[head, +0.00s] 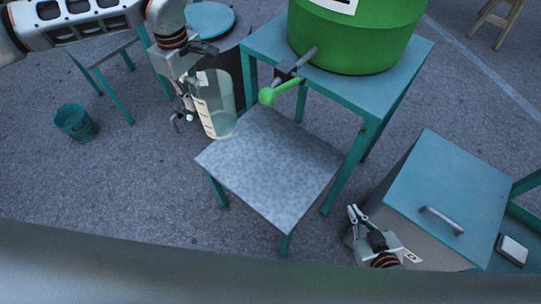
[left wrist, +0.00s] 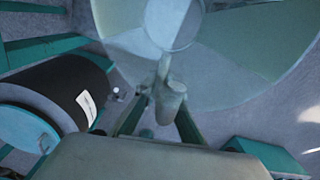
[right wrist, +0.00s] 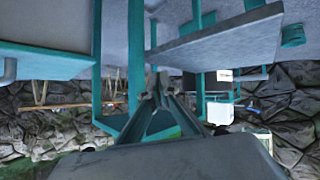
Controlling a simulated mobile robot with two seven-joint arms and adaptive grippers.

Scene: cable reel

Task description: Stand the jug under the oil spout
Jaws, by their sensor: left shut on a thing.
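The clear jug (head: 222,112), with white scale marks, is held upright, slightly tilted, beside the left corner of the low grey stand (head: 270,170). My left gripper (head: 190,88) is shut on its handle; in the left wrist view the handle (left wrist: 172,95) sits between the fingers and the clear jug body (left wrist: 235,70) fills the top. The oil spout (head: 307,57) sticks out from the green drum (head: 365,35), with a green knob (head: 267,96), above the stand's back part. My right gripper (head: 358,214) is empty near the lower right; its fingertips (right wrist: 157,74) look together.
The drum stands on a teal table (head: 405,62) behind the low stand. A teal-lidded box (head: 440,190) with a handle is at right, close to my right gripper. A teal bucket (head: 75,122) stands at left. A dark cylinder (left wrist: 55,85) is near the jug. The low stand's top is bare.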

